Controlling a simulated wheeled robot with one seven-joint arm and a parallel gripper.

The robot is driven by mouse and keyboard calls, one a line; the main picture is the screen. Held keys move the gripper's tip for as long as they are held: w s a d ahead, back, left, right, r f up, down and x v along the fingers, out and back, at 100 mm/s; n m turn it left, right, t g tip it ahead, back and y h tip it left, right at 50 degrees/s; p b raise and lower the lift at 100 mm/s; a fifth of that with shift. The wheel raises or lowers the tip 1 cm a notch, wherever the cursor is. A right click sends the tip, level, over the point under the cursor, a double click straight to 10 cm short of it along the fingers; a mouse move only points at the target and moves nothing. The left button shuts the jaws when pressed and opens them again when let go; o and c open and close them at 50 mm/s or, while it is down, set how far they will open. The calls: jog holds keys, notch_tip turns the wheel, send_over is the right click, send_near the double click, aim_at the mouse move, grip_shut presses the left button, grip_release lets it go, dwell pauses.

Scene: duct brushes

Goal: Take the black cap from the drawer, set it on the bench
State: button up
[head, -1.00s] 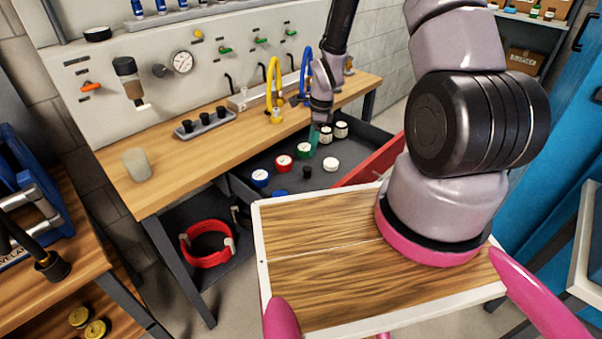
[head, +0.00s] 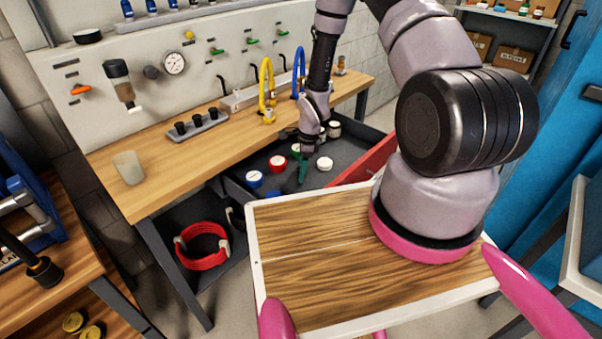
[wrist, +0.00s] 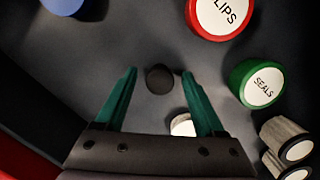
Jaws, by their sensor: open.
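The black cap (wrist: 160,78) stands on the grey floor of the open drawer, which has a red front (head: 366,163). In the wrist view it is between the fingertips of my gripper (wrist: 159,85), with a gap on either side. My gripper (head: 303,172) has green fingers, is open and empty, and points down into the drawer. In the head view the black cap is hidden, apparently behind my gripper. The wooden bench (head: 160,187) has bare top to the left of the drawer.
In the drawer, a red-rimmed lid (wrist: 222,15), a green "SEALS" lid (wrist: 262,82), a blue lid (head: 254,179) and a white lid (head: 324,163) surround my gripper. On the bench stand a tray of black caps (head: 198,125), a pale cup (head: 128,167) and blue and yellow hoses.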

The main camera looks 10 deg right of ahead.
grip_shut()
